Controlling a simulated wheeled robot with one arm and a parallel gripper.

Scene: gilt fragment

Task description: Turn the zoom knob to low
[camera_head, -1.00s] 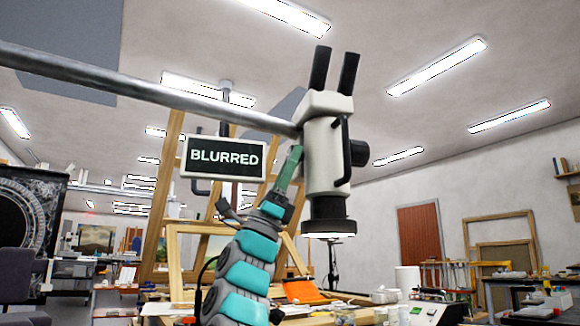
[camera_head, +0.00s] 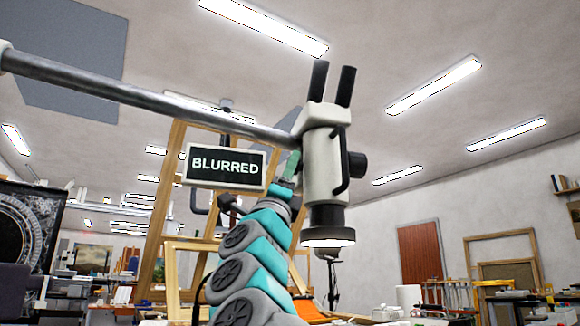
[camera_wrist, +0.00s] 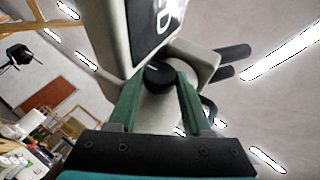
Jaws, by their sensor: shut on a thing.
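The microscope (camera_head: 322,165) is a pale body with black eyepieces, hung on a metal boom arm. My gripper (camera_wrist: 159,82) has green fingers on either side of a round black knob (camera_wrist: 158,75) with a small pale mark, and it is shut on this knob. I cannot read a setting there. In the head view my gripper (camera_head: 291,166) is at the left side of the microscope body, and the held knob is hidden. Another black knob (camera_head: 357,165) sticks out on the body's right side.
The boom arm (camera_head: 150,97) runs from upper left to the microscope. A black curved handle (camera_head: 341,165) is on the microscope's front. Wooden easels (camera_head: 170,210) and a cluttered table are behind and below. Open air lies right of the microscope.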

